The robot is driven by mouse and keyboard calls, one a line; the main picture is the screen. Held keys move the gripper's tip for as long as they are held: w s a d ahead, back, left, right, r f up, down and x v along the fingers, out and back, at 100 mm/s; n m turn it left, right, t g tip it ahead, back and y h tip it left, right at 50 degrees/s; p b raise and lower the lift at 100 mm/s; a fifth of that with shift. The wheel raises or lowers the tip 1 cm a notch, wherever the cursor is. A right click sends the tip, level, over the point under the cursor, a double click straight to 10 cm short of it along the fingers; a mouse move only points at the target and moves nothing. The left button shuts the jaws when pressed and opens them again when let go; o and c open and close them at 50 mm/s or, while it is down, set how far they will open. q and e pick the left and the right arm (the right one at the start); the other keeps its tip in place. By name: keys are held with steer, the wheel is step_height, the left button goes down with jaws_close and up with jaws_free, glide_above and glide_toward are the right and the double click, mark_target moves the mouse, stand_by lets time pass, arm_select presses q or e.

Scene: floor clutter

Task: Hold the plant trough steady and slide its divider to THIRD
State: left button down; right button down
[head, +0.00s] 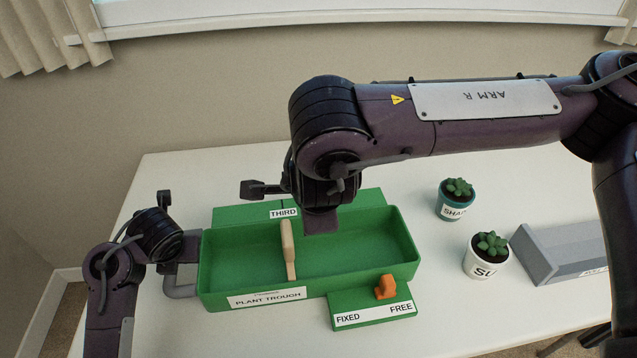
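The green plant trough (365,240) stands on the white table. Its tan divider (288,250) stands upright inside, left of the middle, nearly in line with the THIRD label (285,212) on the back plate. An orange knob (385,287) sits toward FREE on the front FIXED/FREE plate (372,314). My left gripper (165,252) is at the trough's left end by the grey handle (182,290); its fingers are hidden, so its grip cannot be told. My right gripper (321,222) is over the trough, right of the divider and apart from it in the picture; its fingertips cannot be made out.
A plant in a teal pot (455,203) and one in a white pot (484,262) stand right of the trough. A grey tray (562,262) lies farther right. My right arm crosses above the back of the table.

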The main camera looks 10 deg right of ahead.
arm_select(q)
steer(key=shift+s+f, duration=0.1)
steer(key=shift+f, duration=0.2)
steer(key=c, duration=1.6)
jaws_free()
steer(key=shift+d+r, duration=0.1)
steer(key=shift+r, duration=0.05)
steer(key=shift+c, duration=0.2)
steer(key=o, duration=0.5)
steer(key=shift+w, duration=0.25)
steer(key=shift+s, duration=0.15)
steer(key=shift+v, duration=5.95)
